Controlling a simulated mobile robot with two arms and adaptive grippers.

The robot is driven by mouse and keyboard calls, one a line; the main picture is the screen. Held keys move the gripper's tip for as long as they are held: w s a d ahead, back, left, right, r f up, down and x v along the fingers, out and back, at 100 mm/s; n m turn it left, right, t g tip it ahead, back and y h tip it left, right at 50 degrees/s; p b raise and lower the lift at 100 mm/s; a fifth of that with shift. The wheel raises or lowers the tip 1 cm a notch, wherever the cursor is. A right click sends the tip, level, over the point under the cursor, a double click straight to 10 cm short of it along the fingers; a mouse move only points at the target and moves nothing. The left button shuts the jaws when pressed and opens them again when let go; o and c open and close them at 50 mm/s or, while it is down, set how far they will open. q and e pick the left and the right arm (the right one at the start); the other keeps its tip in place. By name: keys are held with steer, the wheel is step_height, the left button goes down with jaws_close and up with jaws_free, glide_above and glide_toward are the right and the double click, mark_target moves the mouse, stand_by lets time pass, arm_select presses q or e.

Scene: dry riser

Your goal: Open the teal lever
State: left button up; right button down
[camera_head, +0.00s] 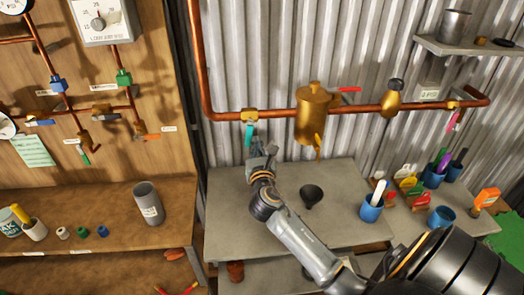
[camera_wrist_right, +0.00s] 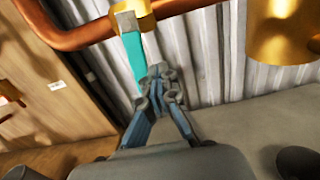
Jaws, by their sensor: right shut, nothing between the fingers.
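The teal lever (camera_head: 249,134) hangs straight down from a brass valve (camera_head: 250,115) on the copper pipe (camera_head: 275,112) along the corrugated wall. In the right wrist view the teal lever (camera_wrist_right: 134,62) hangs from its valve at the upper left, slightly slanted. My right gripper (camera_head: 264,150) is shut and empty, just right of the lever's lower end. In the right wrist view the shut fingertips (camera_wrist_right: 159,76) are close beside the lever, whose lowest part is partly hidden by a finger. I cannot tell whether they touch. My left gripper is not in view.
A grey table (camera_head: 235,215) stands below the pipe, with a black funnel (camera_head: 312,195) and a blue cup (camera_head: 371,209). A large brass fitting (camera_head: 312,115) with a red lever (camera_head: 348,89) is to the right. A wooden board (camera_head: 100,165) with more valves is at left.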

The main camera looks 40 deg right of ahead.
steer(key=w+a+r+p, duration=0.3)
steer(key=w+a+r, duration=0.1)
steer(key=a, duration=0.2)
arm_select(q)
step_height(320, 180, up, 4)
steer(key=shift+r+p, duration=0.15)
steer(key=shift+p, duration=0.9)
arm_select(e)
steer(key=v, duration=0.6)
steer(key=shift+s+f, duration=0.25)
steer(key=shift+f, duration=0.2)
